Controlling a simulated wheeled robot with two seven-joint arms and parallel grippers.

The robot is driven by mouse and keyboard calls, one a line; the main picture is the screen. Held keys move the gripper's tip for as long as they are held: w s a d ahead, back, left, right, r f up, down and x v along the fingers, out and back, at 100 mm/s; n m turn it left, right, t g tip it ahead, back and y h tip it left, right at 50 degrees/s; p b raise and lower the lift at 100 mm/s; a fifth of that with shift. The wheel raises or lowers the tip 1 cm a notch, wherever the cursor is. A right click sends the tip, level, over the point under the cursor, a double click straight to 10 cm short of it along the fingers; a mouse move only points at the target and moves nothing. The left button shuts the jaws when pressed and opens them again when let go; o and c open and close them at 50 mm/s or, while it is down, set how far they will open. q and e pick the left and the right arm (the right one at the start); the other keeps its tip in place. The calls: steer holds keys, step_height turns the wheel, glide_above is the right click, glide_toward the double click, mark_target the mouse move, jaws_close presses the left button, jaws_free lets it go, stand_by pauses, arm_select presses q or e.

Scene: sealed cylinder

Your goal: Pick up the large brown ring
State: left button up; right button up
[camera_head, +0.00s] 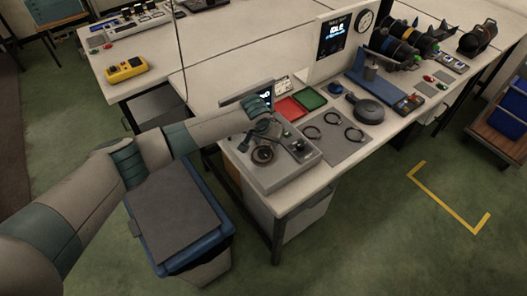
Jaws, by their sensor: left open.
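A dark brown ring (254,156) lies on the top of a grey box-shaped unit (285,178) at the table's near left corner. My left gripper (266,137) is open just above and behind this ring, over the same unit. The picture is too small to tell whether its fingers touch the ring. Three thinner dark rings lie apart on a grey mat (345,151) to the right: one at its left (305,132), one at its back (327,120) and one at its right (347,135). My right gripper is out of view.
A red tray (290,108) and a green tray (311,97) lie behind the mat. A round dark tool (369,111) and a blue-based device (375,90) stand beside it. A lidded blue bin (175,215) stands on the floor below my left arm.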

arm_select(q)
jaws_close()
steer(key=shift+s+f, duration=0.1)
steer(key=shift+f, duration=0.05)
stand_by(0.4)
steer(key=shift+d+b, duration=0.15)
steer(key=shift+b, duration=0.4)
step_height(320, 180, up, 8)
steer(key=f+b, duration=0.1)
steer(key=b, duration=0.2)
steer(key=s+d+b, duration=0.5)
steer(key=s+d, duration=0.6)
steer(key=s, duration=0.5)
steer(key=shift+d+r, duration=0.2)
steer(key=shift+d, duration=0.05)
